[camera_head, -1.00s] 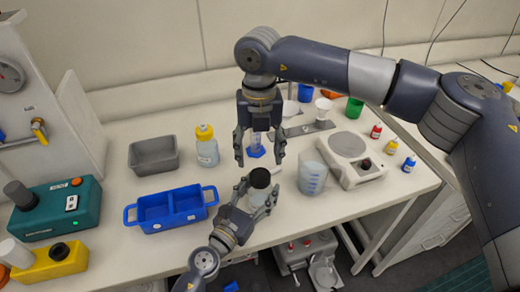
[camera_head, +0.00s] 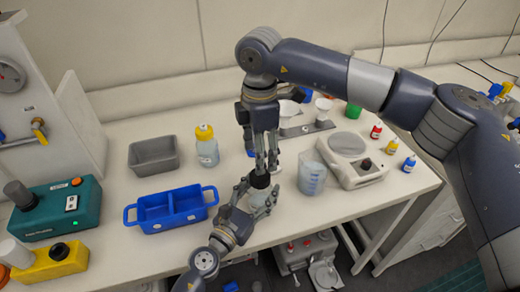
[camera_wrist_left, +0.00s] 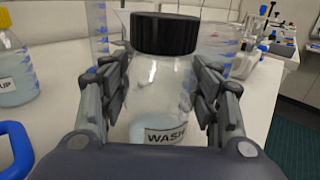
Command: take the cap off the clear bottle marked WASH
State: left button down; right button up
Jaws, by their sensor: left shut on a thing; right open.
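The clear WASH bottle (camera_wrist_left: 160,100) stands upright in the left wrist view, with a black cap (camera_wrist_left: 165,34) on its neck and its label low on the front. In the head view the same black cap (camera_head: 260,180) shows just below my right gripper. My left gripper (camera_head: 257,200) is shut around the bottle's body, one finger on each side. My right gripper (camera_head: 266,167) points down right above the cap and is open and empty. Whether its fingertips touch the cap is hard to tell; they do not show in the left wrist view.
A measuring beaker (camera_head: 312,178) stands close on the right, beside a scale (camera_head: 350,160). A blue two-part tray (camera_head: 171,210), a grey bin (camera_head: 154,155) and a yellow-capped bottle (camera_head: 207,148) are to the left. Small coloured bottles (camera_head: 392,147) stand at the right edge.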

aim_at(260, 192)
jog(key=shift+f, duration=4)
jog(key=shift+c, duration=0.6)
